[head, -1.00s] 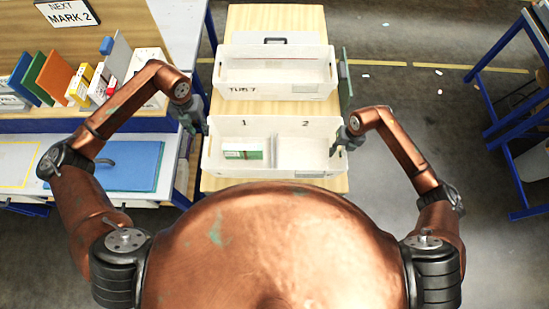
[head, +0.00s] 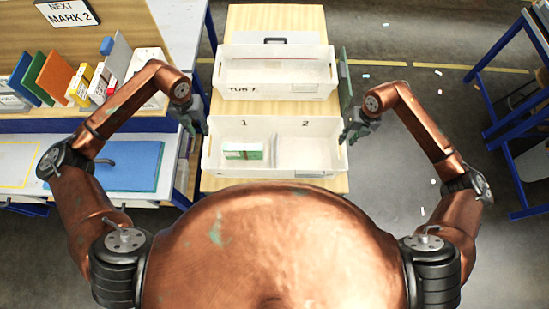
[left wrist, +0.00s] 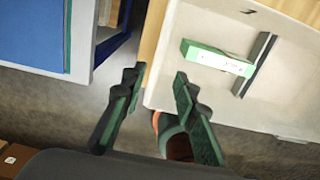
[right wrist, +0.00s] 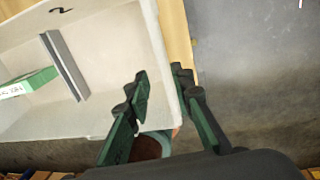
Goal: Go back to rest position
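My left gripper (head: 198,122) is at the left end of the near white tub (head: 290,179). My right gripper (head: 352,131) is at the tub's right end. In the right wrist view its fingers (right wrist: 160,72) are apart, and the tub's end wall shows behind the gap; I cannot tell whether they touch it. A green and white box (head: 243,152) lies in compartment 1. Compartment 2 (head: 305,152) looks empty.
A second white tub (head: 277,92) stands behind on the wooden table (head: 275,18). A dark green panel (head: 345,75) stands at its right. At left is a bench with a blue mat (head: 140,165) and upright coloured panels (head: 54,75). Open floor (head: 410,110) lies right, before a blue frame (head: 500,130).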

